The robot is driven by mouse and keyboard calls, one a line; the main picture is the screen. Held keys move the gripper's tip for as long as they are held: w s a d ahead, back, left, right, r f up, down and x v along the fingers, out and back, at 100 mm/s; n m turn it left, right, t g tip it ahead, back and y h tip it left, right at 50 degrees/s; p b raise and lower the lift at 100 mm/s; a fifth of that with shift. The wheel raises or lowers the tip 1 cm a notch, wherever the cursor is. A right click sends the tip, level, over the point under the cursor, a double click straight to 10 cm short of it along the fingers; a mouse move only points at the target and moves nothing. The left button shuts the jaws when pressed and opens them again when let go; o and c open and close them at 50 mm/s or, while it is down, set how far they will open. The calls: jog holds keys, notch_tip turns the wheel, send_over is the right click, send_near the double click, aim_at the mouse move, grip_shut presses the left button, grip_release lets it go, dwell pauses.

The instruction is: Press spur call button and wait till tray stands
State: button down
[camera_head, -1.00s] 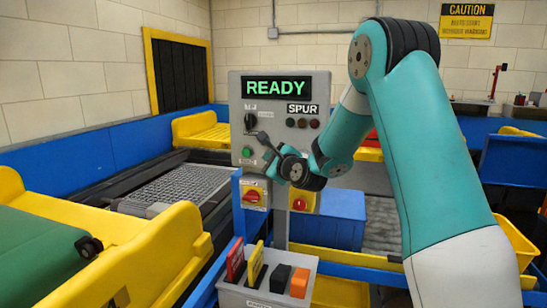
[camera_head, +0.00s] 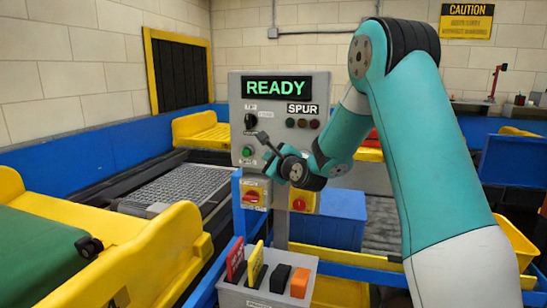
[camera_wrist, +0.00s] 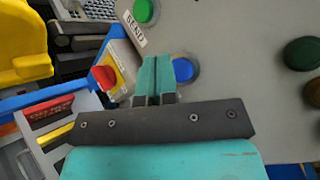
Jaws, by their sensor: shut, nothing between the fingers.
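The control panel (camera_head: 240,118) stands ahead of me, with a green READY display (camera_head: 276,87) and a SPUR label (camera_head: 302,108) above several small dark lamps. A blue button (camera_wrist: 183,70) shows in the wrist view, just right of my fingertips; my arm hides it in the head view. My gripper (camera_head: 264,140) is shut and empty in front of the panel. Its closed fingers also show in the wrist view (camera_wrist: 156,65), and I cannot tell whether they touch the panel.
A green button (camera_head: 247,152) and red rotary switches (camera_head: 251,196) sit close by on and below the panel. Another yellow tray (camera_head: 203,130) is at the back left, beyond the roller conveyor (camera_head: 185,187). A grey bin (camera_head: 240,297) with coloured cards stands below the panel.

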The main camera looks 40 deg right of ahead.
jog(key=shift+w+d, duration=0.1)
dwell(0.4)
jog(key=shift+w+d, duration=0.2)
jog(key=shift+d, duration=0.05)
jog(key=shift+w+d, duration=0.3)
jog(key=shift+d, duration=0.1)
dwell(0.8)
jog(key=shift+s+a, duration=0.1)
jog(key=shift+s+a+p, duration=0.3)
jog(key=shift+s+a, duration=0.2)
jog(key=shift+a, duration=0.1)
